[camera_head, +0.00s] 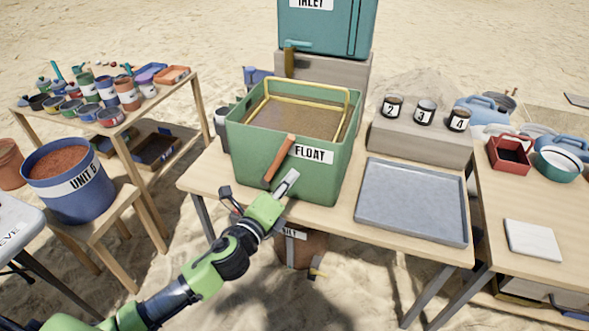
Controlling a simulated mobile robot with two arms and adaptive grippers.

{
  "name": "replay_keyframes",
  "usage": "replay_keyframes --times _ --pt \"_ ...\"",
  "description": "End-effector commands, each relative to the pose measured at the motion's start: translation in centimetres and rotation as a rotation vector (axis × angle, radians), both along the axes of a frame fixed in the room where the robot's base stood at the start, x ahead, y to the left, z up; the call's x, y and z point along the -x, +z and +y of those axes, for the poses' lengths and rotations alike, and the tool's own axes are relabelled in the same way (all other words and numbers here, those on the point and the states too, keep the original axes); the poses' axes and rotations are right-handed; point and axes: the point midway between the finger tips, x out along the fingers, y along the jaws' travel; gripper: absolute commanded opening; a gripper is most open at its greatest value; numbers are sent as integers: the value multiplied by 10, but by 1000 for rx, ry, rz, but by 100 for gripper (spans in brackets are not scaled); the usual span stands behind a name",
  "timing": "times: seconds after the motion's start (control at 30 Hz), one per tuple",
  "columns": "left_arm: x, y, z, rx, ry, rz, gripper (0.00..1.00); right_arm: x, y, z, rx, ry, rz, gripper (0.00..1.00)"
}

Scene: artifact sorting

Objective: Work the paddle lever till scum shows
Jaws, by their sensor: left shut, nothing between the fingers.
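The green float tank (240,140) stands on the middle table with a FLOAT label on its front. It holds brown, murky liquid (300,119) inside a yellow frame (346,97). The surface looks plain brown; I cannot make out clear scum on it. The paddle lever (280,158) is an orange-brown bar slanting across the tank's front, left of the label. My left gripper (290,180) is shut and empty, just below and right of the lever's lower end. I cannot tell whether it touches the lever. My right gripper is not in view.
A grey tray (412,200) lies right of the tank, before a block (420,139) with numbered jars. A teal INLET tank (327,30) stands behind. A blue UNIT B bucket (68,182) sits at left. The right table holds a red box (510,155) and bowls.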

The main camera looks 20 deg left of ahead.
Motion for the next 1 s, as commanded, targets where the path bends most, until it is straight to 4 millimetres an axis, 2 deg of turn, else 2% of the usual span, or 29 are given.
replay_keyframes --times 0.3,0.47,0.53,0.7,1.0 --pt "-64 -1 -11 5 0 -1 0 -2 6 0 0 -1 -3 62" --pt "-92 -3 -15 6 0 1 0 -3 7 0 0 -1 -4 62" --pt "-86 4 1 1 1 3 0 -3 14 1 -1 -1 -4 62" --pt "-82 10 16 5 0 2 0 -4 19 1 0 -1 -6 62" --pt "-81 11 22 8 0 3 0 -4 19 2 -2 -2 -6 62"
